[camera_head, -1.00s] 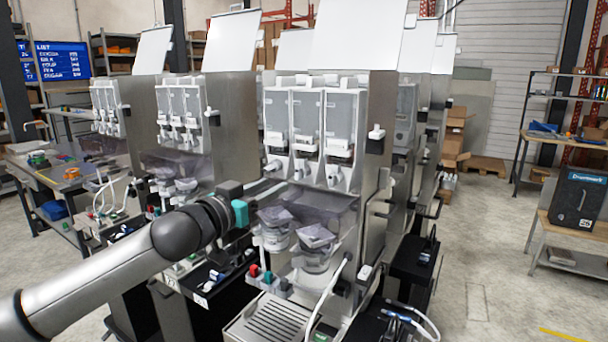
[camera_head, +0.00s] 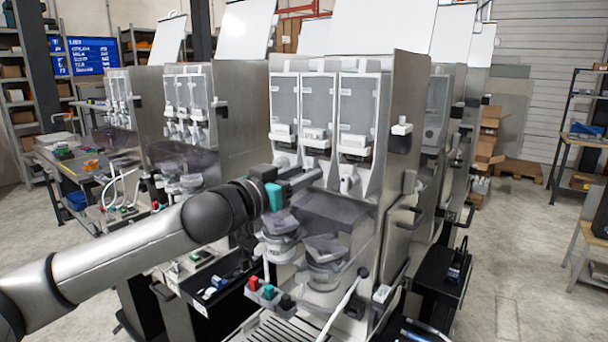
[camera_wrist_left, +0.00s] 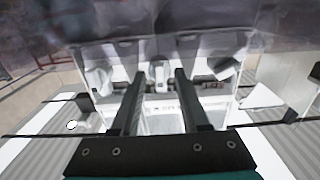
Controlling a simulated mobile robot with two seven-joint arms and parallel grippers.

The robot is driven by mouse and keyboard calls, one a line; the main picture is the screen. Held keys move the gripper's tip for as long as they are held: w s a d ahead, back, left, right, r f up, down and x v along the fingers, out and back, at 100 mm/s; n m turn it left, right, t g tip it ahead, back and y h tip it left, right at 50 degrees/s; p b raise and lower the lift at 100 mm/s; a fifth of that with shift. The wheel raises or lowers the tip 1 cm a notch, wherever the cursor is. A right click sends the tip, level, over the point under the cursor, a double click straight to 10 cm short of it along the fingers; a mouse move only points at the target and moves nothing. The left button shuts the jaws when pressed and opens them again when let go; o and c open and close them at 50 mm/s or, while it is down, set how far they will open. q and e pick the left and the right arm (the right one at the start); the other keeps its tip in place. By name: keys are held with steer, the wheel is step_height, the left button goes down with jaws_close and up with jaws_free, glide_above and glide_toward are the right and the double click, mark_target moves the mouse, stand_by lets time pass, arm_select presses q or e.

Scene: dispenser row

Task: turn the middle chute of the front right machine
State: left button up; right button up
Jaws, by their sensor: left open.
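The front right machine (camera_head: 404,190) is a steel dispenser with three clear-fronted canisters. White chutes hang below them. The middle chute (camera_wrist_left: 159,74) shows in the left wrist view as a small white spout between my finger tips, with a gap on both sides. In the head view my left gripper hides most of it. The right chute (camera_head: 348,178) is free of the gripper. My left gripper (camera_head: 312,177) is open in front of the chute row; its two dark fingers also show in the left wrist view (camera_wrist_left: 158,76). Contact with the chute cannot be told. My right gripper is not in view.
Below the gripper are clear mixing bowls (camera_head: 325,258), red, green and black knobs (camera_head: 268,292) and a drip grille (camera_head: 275,328). A second machine (camera_head: 238,125) stands to the left. Open floor (camera_head: 510,250) lies to the right.

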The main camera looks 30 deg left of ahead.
arm_select(q)
steer(key=shift+s, duration=0.1)
steer(key=shift+c, duration=0.6)
jaws_close()
